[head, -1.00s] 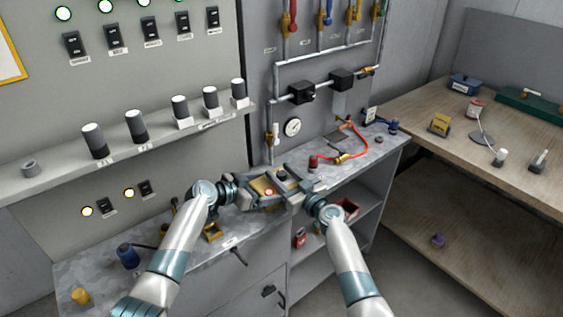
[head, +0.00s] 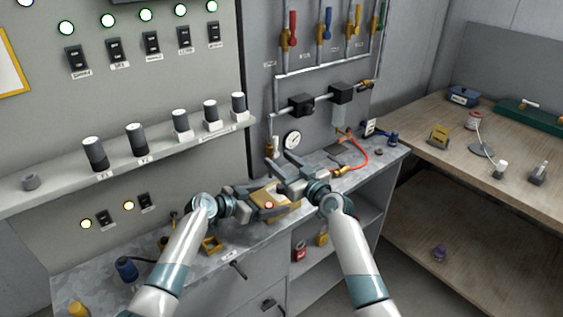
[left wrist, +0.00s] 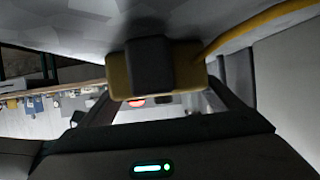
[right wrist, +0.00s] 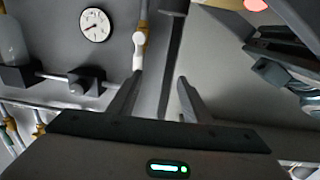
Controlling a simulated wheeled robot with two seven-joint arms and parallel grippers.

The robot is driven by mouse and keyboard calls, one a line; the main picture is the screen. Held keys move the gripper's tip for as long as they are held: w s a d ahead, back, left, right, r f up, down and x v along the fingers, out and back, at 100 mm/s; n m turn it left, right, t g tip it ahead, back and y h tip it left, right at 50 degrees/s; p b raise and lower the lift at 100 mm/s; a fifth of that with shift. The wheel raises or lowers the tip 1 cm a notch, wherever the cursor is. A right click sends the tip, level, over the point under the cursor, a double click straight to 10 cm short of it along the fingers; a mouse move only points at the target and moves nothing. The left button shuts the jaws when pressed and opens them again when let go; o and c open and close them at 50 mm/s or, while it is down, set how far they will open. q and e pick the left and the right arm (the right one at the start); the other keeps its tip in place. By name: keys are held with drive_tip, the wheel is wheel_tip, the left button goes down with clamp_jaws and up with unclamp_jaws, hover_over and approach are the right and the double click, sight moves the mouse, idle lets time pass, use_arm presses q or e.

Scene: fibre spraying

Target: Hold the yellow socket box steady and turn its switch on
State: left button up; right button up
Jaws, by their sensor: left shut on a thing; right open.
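The yellow socket box (head: 285,207) is over the metal bench, with a small red light on its near side. It also shows in the left wrist view (left wrist: 119,76), partly behind a dark grey block. My left gripper (head: 262,199) is shut on the box from the left. My right gripper (head: 279,163) is open and empty, just above and behind the box. In the right wrist view, the box's glowing red light (right wrist: 256,4) is at the top right, outside the open fingers. The box's switch cannot be made out clearly.
The metal bench (head: 222,262) runs under both grippers. A wall panel with a gauge (head: 291,140), pipes and valves stands close behind my right gripper. A red hose (head: 357,158) lies on the bench to the right. A shelf with several grey cylinders is at left.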

drive_tip(key=shift+r, duration=0.1)
idle(0.3)
drive_tip(key=shift+w+a+r+n+g+y, duration=0.1)
drive_tip(key=shift+a+n+g+y, duration=0.25)
drive_tip(key=shift+a+g, duration=0.35)
drive_tip(key=a+n+g, duration=0.1)
drive_tip(key=a+g, duration=0.1)
wheel_tip(320, 180, up, 3)
drive_tip(key=m+g+h, duration=0.2)
drive_tip(key=g+h, duration=0.6)
hover_over(281, 188)
drive_tip(key=s+d, duration=0.3)
drive_tip(key=shift+s+d, duration=0.1)
drive_tip(key=shift+s, duration=0.05)
drive_tip(key=x, duration=1.2)
drive_tip(key=c, duration=1.1)
